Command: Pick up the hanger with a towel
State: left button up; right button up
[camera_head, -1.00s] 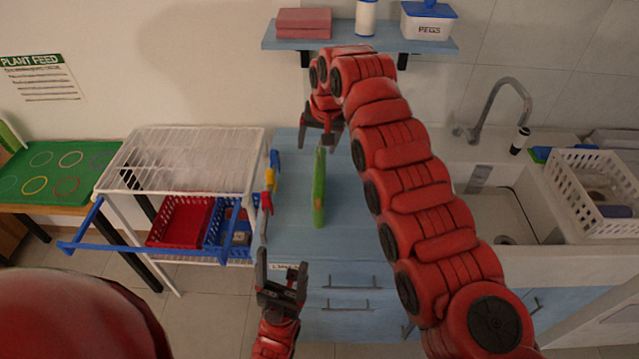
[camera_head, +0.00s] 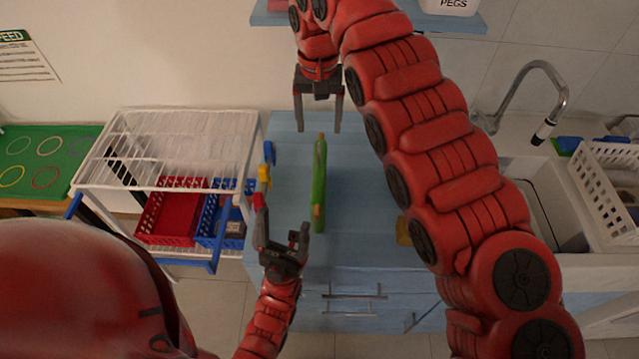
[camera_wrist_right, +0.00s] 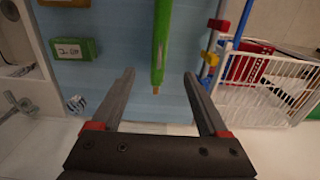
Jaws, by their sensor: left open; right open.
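A narrow green thing with brownish ends (camera_head: 319,185) is over the blue counter. It looks like the towel on its hanger seen edge-on, with little of the hanger showing. My right gripper (camera_head: 318,128) is open and empty at its far end, fingers pointing down on either side of its line. In the right wrist view the green towel (camera_wrist_right: 162,40) points between the open fingers (camera_wrist_right: 158,82), its brown tip apart from both. My left gripper (camera_head: 283,222) is open and empty, just left of the towel's near end.
Blue, yellow and red items (camera_head: 265,172) are along the counter's left edge. A white wire rack (camera_head: 165,150) with red and blue baskets stands left. A sink with a faucet (camera_head: 520,95) is right. The right wrist view shows a green box (camera_wrist_right: 75,50) on the counter.

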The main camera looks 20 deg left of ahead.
aim_at(319, 165)
notch_tip(319, 165, down, 8)
jog(key=p, duration=0.3)
jog(key=shift+s+d+f+p, duration=0.1)
jog(key=shift+d+f+p, duration=0.05)
jog(key=shift+f+p, duration=0.3)
jog(key=f+p, duration=0.1)
jog(key=f, duration=0.1)
jog(key=f+p, duration=0.1)
jog(key=shift+s+f+p, duration=0.3)
jog(key=shift+f, duration=0.45)
grip_shut()
